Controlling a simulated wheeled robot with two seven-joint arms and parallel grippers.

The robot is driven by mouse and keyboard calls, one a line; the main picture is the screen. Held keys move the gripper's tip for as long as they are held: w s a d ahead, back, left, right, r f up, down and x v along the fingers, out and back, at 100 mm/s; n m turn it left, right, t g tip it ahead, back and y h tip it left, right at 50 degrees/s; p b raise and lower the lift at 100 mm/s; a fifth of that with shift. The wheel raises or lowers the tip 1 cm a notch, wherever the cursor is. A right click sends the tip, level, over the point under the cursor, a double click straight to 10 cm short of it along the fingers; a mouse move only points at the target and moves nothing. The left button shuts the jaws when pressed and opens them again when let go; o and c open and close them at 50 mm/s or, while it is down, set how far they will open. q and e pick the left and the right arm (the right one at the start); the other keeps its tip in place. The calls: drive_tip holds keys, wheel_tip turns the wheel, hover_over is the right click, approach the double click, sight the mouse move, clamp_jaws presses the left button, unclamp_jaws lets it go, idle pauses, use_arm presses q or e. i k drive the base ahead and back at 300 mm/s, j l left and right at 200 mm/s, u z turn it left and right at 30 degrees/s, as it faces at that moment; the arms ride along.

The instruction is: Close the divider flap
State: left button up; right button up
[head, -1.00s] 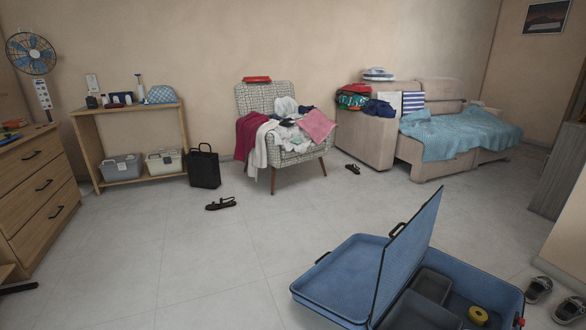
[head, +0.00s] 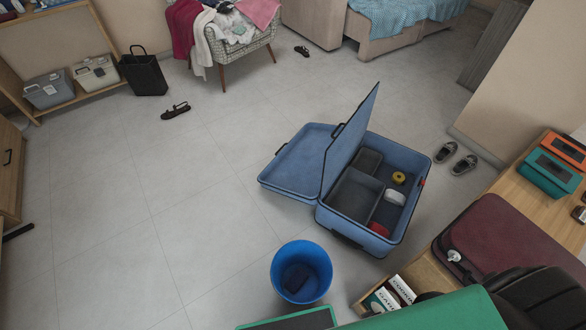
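A blue suitcase (head: 395,238) lies open on the floor at the middle right of the head view. Its divider flap (head: 347,143) stands up, tilted, between the empty-looking lid half (head: 292,166) on the left and the deeper half on the right. The deeper half has dark compartments (head: 354,194), a yellow roll (head: 398,177), a white item (head: 395,197) and a red item (head: 378,229). Neither of my grippers shows in the head view.
A blue bin (head: 301,271) with a dark item in it stands in front of the suitcase. A wooden desk (head: 513,190) is at the right. Sandals (head: 463,164) lie right of the suitcase, another (head: 175,110) at the left. Open tiled floor (head: 180,220) spreads to the left.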

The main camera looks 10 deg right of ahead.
sight(342, 145)
drive_tip(key=k+z, duration=0.2)
drive_tip(key=k, duration=0.2)
drive_tip(key=k+l+z, duration=0.2)
drive_tip(key=k, duration=0.25)
drive_tip(key=k+l+z, duration=0.2)
drive_tip(key=k, duration=0.2)
drive_tip(key=i+j+z, duration=0.2)
drive_tip(key=j+z, duration=0.2)
drive_tip(key=i+j+z, duration=0.15)
drive_tip(key=j+z, duration=0.3)
drive_tip(key=i+j+z, duration=0.1)
drive_tip(key=j+z, duration=0.75)
drive_tip(key=k+j, duration=0.1)
drive_tip(key=j, duration=3.05)
drive_tip(key=k, duration=0.05)
